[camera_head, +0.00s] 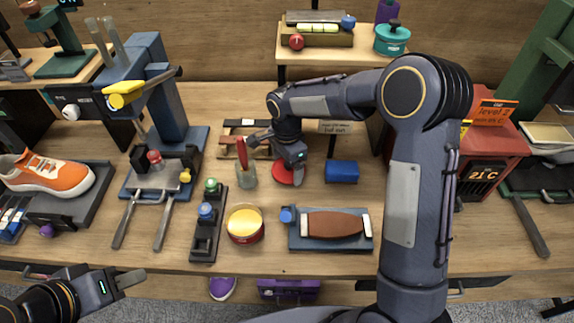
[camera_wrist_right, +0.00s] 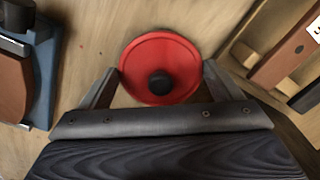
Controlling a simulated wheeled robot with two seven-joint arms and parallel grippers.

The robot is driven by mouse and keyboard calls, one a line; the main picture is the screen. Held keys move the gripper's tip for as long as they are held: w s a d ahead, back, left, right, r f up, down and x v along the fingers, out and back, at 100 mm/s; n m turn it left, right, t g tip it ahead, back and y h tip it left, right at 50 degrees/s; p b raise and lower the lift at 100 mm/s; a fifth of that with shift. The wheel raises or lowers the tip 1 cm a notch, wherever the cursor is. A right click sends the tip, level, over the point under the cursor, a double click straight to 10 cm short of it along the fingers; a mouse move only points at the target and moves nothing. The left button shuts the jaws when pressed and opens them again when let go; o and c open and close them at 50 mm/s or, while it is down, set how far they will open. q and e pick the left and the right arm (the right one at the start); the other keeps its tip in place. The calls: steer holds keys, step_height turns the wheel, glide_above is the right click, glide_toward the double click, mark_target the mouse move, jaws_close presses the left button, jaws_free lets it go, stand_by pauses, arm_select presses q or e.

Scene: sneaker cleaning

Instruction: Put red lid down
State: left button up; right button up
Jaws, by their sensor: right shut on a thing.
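The red lid (camera_head: 284,174) is a round disc with a black knob, partly hidden by my right gripper (camera_head: 288,166) in the head view. In the right wrist view the lid (camera_wrist_right: 160,50) sits between the two fingertips of my right gripper (camera_wrist_right: 160,76), which is shut on it. The lid is over or on the bare wooden table; I cannot tell whether it touches the wood. My left gripper (camera_head: 133,278) is low at the left, in front of the table edge, away from the lid; its finger opening is not clear.
An open red tin (camera_head: 245,238) with yellow content stands in front of the lid. A cup (camera_head: 246,180) with a red-handled tool is to the left, a blue block (camera_head: 341,172) to the right. A brown brush (camera_head: 332,225) lies on a blue holder. Bare table lies between them.

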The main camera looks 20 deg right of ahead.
steer(key=shift+f, duration=0.55)
steer(key=shift+f, duration=0.2)
steer(key=o, duration=0.7)
steer(key=shift+c, duration=0.2)
